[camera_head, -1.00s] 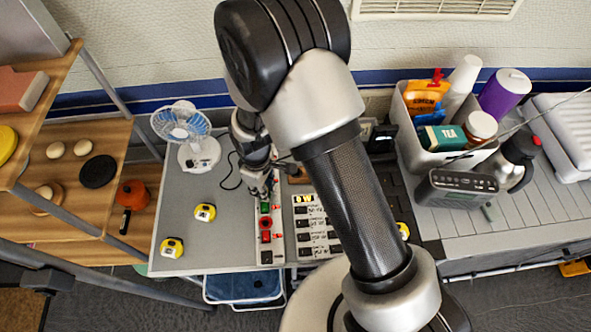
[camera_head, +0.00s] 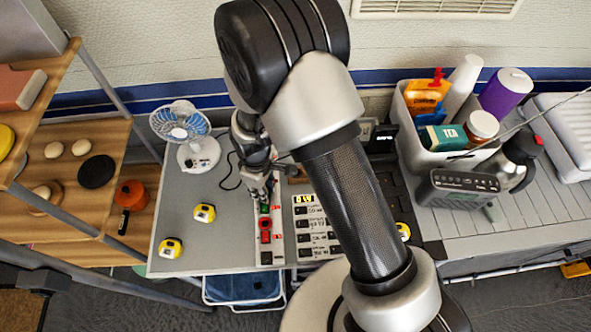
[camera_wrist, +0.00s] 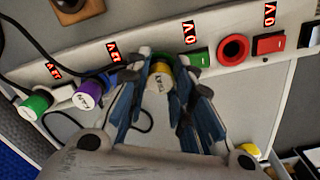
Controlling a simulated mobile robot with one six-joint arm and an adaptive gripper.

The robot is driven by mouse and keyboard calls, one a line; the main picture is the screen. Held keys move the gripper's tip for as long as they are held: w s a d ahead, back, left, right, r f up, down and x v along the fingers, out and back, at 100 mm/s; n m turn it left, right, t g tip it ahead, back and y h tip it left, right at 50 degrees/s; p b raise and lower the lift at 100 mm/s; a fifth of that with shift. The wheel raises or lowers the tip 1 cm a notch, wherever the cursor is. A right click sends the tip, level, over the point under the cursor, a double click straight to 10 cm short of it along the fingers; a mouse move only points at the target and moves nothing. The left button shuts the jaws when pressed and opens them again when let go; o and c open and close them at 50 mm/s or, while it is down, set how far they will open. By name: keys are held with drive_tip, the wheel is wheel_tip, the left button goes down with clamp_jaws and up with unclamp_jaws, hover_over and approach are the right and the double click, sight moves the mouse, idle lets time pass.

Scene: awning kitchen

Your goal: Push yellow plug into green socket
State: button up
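The yellow plug (camera_wrist: 161,84), with a pale label, is between the two fingers of my gripper (camera_wrist: 162,70) in the wrist view. The fingers appear to press on it from both sides. A green rim (camera_wrist: 160,58) shows just behind the plug, against the pale socket strip (camera_wrist: 130,60); the contact there is partly hidden, so I cannot tell how deep the plug sits. In the head view my gripper (camera_head: 263,194) points down at the strip (camera_head: 265,255), and the plug is hard to make out.
A green plug (camera_wrist: 36,105) and a purple plug (camera_wrist: 88,96) sit on the strip to the left. A fan (camera_head: 184,130) stands close by at the back.

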drive_tip(key=o, duration=0.4)
drive_tip(key=shift+o, duration=0.5)
drive_tip(key=shift+o, duration=1)
drive_tip(key=shift+r, duration=0.1)
drive_tip(key=shift+r+p, duration=2.45)
drive_tip(key=shift+r, duration=0.9)
drive_tip(key=shift+r, duration=0.1)
